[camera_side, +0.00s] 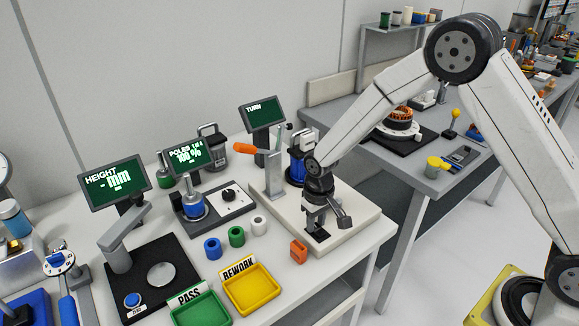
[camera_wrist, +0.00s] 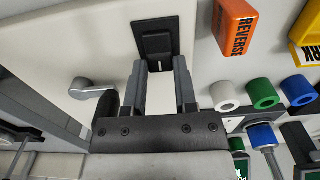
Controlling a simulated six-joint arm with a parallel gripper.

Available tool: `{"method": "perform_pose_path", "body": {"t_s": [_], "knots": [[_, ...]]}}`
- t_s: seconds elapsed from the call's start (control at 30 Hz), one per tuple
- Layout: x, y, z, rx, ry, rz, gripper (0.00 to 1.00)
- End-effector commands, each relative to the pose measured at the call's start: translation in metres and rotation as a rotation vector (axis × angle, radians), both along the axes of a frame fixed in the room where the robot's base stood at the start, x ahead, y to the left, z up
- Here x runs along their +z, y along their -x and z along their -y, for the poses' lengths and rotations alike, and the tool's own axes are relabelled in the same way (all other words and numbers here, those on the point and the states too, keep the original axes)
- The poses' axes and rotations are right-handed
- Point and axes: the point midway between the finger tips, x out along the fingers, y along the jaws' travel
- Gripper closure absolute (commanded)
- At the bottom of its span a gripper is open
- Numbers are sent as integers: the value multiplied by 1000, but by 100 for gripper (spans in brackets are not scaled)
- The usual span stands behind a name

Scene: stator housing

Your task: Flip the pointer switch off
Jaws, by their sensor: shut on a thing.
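The pointer switch (camera_wrist: 156,42) is a black knob with a white mark on a black plate, set in a pale base. In the wrist view it stands at the top centre. My gripper (camera_wrist: 161,68) reaches it with one finger on each side and is shut on its knob. In the side view my gripper (camera_side: 315,226) points down at the near part of the pale base, and the black plate (camera_side: 319,236) shows just under the fingers. The knob itself is mostly hidden there.
A grey crank handle (camera_wrist: 93,88) is close left of my gripper in the wrist view. An orange REVERSE block (camera_side: 299,251) lies just off the base. Blue, green and white rings (camera_side: 236,237) and the yellow REWORK tray (camera_side: 252,288) stand further left.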

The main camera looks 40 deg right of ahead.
Motion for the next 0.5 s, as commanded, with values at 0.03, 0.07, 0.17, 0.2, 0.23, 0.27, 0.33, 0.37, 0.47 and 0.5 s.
{"method": "perform_pose_path", "body": {"t_s": [0.03, 0.07, 0.17, 0.2, 0.23, 0.27, 0.33, 0.37, 0.47, 0.5], "knots": [[0, -1, 0, 0, 0, 3, 100], [0, -1, 0, 0, 0, 3, 100], [0, -1, 0, 0, 0, 2, 100], [0, -1, 0, 0, 0, 2, 100], [0, -1, 0, 0, 0, 2, 58], [0, -1, 0, 0, 0, 2, 49], [0, -1, 0, 0, 0, 1, 29], [0, -1, 0, 0, 0, 1, 29], [0, 0, 0, 0, 0, 0, 29], [0, 0, 0, 0, 0, 0, 29]]}}
